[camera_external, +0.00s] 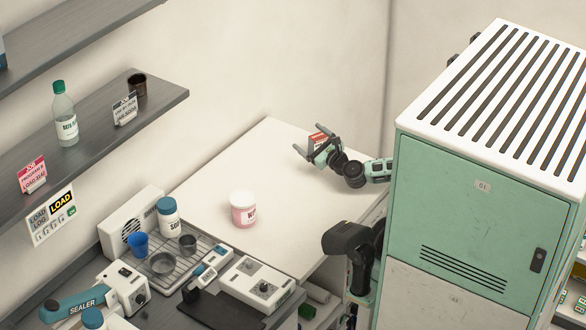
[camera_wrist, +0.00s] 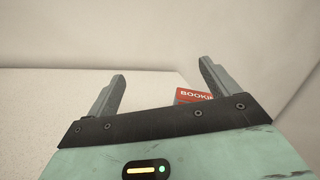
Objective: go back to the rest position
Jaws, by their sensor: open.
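My gripper (camera_external: 314,143) is above the far right part of the white table (camera_external: 290,190) in the external view, its fingers pointing away to the upper left. In the wrist view my gripper (camera_wrist: 160,85) shows its two fingers spread wide with nothing between them. A small red and white box or card (camera_external: 318,139), partly lettered "BOOKI", is behind the gripper. It also shows in the wrist view (camera_wrist: 192,96), mostly hidden by the right finger and the gripper body. I cannot tell whether the gripper touches it.
A pink and white tub (camera_external: 243,212) stands on the table. A rack (camera_external: 175,265) with cups and a blue-capped bottle (camera_external: 168,217) is at the left. A tall green cabinet (camera_external: 470,210) stands at the right, and shelves (camera_external: 160,98) hang on the left wall. The table's middle is clear.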

